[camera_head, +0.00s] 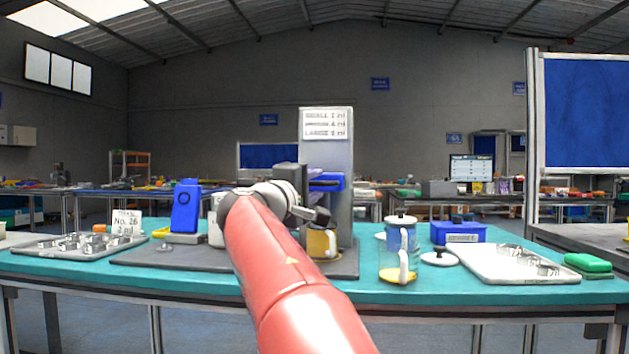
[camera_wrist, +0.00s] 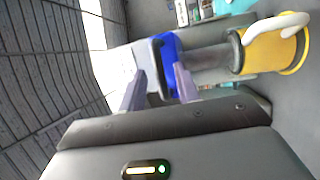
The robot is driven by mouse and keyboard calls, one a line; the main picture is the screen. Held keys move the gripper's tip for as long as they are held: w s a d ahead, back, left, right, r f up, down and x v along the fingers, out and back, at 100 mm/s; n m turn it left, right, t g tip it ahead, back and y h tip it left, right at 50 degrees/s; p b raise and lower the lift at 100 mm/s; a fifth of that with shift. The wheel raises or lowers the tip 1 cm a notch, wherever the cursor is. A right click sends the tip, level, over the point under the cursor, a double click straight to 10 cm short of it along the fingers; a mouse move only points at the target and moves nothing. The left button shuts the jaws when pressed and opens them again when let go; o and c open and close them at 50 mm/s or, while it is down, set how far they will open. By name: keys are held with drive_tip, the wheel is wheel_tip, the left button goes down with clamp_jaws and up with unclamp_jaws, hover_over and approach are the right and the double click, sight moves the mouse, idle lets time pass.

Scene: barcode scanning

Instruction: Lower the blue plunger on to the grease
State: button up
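The blue plunger (camera_head: 326,181) shows in the head view on the grey stand (camera_head: 340,150), above a yellow cup (camera_head: 322,243). In the head view my arm hides most of the gripper and part of the stand. The grease itself cannot be made out.
A glass jug (camera_head: 400,250) with a yellow layer stands right of the stand. A blue box (camera_head: 458,233) and a metal tray (camera_head: 500,262) are farther right. A blue device (camera_head: 186,206), a number card (camera_head: 127,221) and another tray (camera_head: 75,246) are at the left.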

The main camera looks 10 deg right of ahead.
drive_tip(key=shift+w+d, duration=0.2)
drive_tip(key=shift+w, duration=0.05)
clamp_jaws()
drive_tip(key=shift+r+p, duration=0.35)
drive_tip(key=shift+r, duration=0.35)
unclamp_jaws()
drive_tip(key=shift+f, duration=0.1)
drive_tip(key=b+v, duration=0.2)
drive_tip(key=v, duration=0.5)
drive_tip(key=shift+s+a+b, duration=0.3)
